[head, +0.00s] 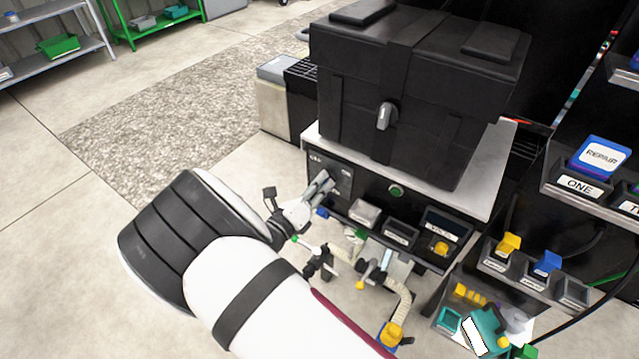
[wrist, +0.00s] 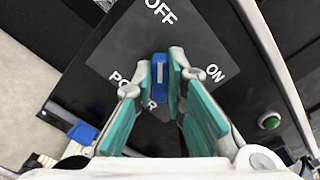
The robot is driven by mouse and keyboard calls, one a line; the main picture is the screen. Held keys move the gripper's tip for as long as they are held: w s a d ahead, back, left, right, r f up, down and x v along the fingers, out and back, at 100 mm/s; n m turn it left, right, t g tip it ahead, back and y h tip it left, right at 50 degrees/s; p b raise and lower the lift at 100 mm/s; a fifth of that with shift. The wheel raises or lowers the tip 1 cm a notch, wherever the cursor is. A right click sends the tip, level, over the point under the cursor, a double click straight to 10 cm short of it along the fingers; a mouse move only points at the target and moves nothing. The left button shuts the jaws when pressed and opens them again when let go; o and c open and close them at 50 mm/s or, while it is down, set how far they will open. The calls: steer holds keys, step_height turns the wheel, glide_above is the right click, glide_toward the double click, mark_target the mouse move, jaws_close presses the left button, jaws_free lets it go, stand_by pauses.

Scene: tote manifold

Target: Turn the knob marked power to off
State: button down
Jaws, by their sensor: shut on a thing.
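The power knob (wrist: 159,82) is small and blue with a white line along its top, on a dark grey plate (wrist: 200,45) lettered OFF, ON and POWER. In the wrist view the white line runs up the picture, toward OFF. My gripper (wrist: 160,73) has its fingers on either side of the knob and is shut on it. In the head view my gripper (head: 321,188) is at the left part of the black front panel (head: 372,196), and it hides the knob there.
A green button (head: 396,190) is right of the plate, also seen in the wrist view (wrist: 269,120). A large black case (head: 420,90) with a grey handle (head: 386,116) stands on the bench top. Labelled bins (head: 398,234) hang below the panel. The floor (head: 120,210) at left is clear.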

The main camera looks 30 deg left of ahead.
steer(key=shift+s+f, duration=0.1)
steer(key=c, duration=1.6)
jaws_free()
steer(key=s, duration=0.7)
steer(key=shift+s+a, duration=0.2)
steer(key=shift+a, duration=0.1)
